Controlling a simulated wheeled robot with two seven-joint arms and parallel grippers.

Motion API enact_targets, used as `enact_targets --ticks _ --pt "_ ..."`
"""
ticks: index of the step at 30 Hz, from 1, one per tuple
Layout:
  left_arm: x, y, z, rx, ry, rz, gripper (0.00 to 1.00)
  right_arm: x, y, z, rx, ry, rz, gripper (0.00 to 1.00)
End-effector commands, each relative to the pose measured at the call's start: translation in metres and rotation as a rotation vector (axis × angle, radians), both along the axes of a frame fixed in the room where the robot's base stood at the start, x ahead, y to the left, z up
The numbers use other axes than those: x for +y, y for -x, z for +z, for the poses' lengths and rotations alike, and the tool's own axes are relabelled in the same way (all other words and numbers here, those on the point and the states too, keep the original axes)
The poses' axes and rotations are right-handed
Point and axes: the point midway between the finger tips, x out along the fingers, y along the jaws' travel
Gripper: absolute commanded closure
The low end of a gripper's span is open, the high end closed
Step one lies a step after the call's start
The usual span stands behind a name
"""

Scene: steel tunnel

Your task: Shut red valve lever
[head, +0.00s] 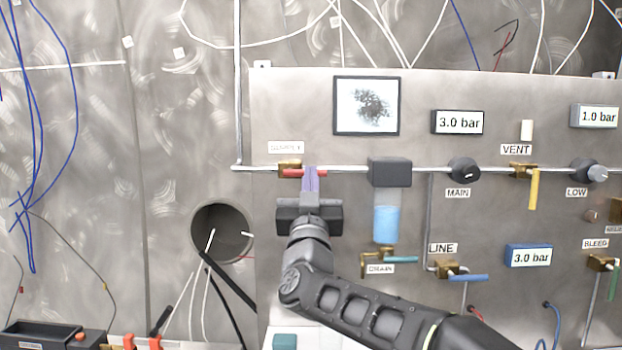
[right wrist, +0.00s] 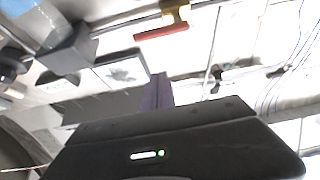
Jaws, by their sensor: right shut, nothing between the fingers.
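The red valve lever (head: 295,173) lies flat along the horizontal pipe on the steel panel, on a brass valve body (head: 288,163) under a label that is hard to read. In the right wrist view the red lever (right wrist: 162,32) and its brass body (right wrist: 175,11) show beyond the fingers. My right gripper (head: 311,172) is shut and empty, with purple fingers pointing up across the right part of the lever in the head view. In the right wrist view the fingertips (right wrist: 158,77) appear apart from the lever. My left gripper is not in view.
Right of the lever is a dark filter block (head: 390,172) with a blue bowl (head: 386,222). A yellow VENT lever (head: 534,190), a blue LINE lever (head: 468,278) and a teal DRAIN lever (head: 401,259) are further right. A round hole (head: 222,225) with cables is lower left.

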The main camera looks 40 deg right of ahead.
Motion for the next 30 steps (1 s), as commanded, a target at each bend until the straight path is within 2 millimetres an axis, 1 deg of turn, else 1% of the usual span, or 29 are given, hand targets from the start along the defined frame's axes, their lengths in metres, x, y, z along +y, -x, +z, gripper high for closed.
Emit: enact_targets --ticks 1,13,14,15,19,24,30 --pt "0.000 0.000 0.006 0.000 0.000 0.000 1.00 -0.005 -0.005 0.006 0.001 -0.001 -0.002 1.00" --pt "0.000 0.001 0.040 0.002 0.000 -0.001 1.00 -0.045 -0.059 0.046 0.001 -0.001 -0.002 1.00" --pt "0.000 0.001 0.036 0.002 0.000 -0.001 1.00 -0.045 -0.059 0.034 0.006 -0.001 -0.002 1.00" --pt "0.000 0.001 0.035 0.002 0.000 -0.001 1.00 -0.046 -0.059 0.026 0.006 -0.001 -0.003 1.00" --pt "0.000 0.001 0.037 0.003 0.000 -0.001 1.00 -0.047 -0.061 0.011 0.003 0.000 -0.001 1.00" --pt "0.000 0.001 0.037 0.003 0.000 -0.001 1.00 -0.048 -0.062 0.003 0.000 0.000 -0.001 1.00" --pt "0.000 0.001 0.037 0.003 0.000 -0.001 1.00 -0.048 -0.062 0.002 0.000 0.000 0.000 1.00"
